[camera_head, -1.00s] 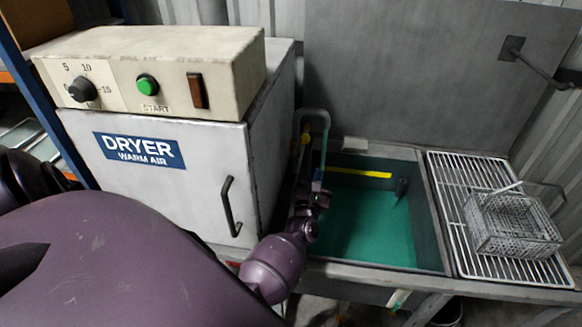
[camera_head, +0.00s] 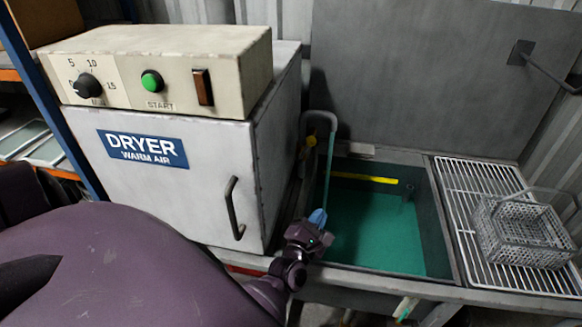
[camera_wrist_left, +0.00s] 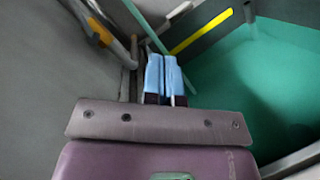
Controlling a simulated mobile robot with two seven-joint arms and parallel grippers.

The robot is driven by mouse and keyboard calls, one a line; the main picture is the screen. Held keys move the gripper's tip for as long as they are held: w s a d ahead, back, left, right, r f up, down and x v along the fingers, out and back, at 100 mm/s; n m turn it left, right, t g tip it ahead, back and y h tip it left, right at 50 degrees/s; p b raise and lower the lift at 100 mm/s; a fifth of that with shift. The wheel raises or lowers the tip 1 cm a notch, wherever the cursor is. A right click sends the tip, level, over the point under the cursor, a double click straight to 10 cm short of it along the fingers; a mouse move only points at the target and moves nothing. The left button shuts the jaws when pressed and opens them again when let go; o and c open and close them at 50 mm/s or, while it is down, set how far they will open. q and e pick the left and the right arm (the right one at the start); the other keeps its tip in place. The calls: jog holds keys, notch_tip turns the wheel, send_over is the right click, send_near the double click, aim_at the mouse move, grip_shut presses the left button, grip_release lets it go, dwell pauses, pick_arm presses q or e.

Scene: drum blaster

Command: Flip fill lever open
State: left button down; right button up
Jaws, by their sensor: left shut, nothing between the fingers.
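A grey bent fill pipe (camera_head: 322,117) rises at the tank's left rear corner, beside the dryer. A small yellow lever (camera_head: 312,140) sits on its left side, and it shows as a yellow-orange handle (camera_wrist_left: 98,32) at upper left in the left wrist view. I cannot tell for sure how far it is turned. My left gripper (camera_head: 318,216) is over the tank's left edge, in front of and below the lever, apart from it. Its blue fingertips (camera_wrist_left: 164,72) are together with nothing between them. My right gripper is not in view.
The tank (camera_head: 446,230) has a green floor and a yellow stripe (camera_head: 365,178). The dryer (camera_head: 200,205) with its handle (camera_head: 233,208) stands close on the left. A wire basket (camera_head: 520,232) sits on the rack (camera_head: 462,185) at right. The raised lid (camera_head: 410,70) stands behind.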

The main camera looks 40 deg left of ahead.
pick_arm(q)
jog(key=s+d+m+g+h, duration=0.1)
jog(key=s+m, duration=0.1)
jog(key=m, duration=0.3)
jog(key=s+d+f+m+g+h, duration=0.1)
jog(key=s+m+g+h, duration=0.1)
jog(key=m, duration=0.3)
jog(key=s+d+f+m+g+h, duration=0.1)
jog(key=d+m+g+h, duration=0.1)
jog(key=m, duration=0.3)
jog(key=shift+s+f+b, duration=0.1)
jog(key=shift+s+b, duration=0.3)
jog(key=s+f+m+g+b, duration=0.1)
jog(key=s+m+g, duration=0.4)
jog(key=s+m, duration=0.4)
jog(key=shift+d+f+m, duration=0.3)
jog(key=shift+f+m, duration=0.1)
jog(key=shift+m, duration=0.3)
jog(key=shift+s, duration=0.1)
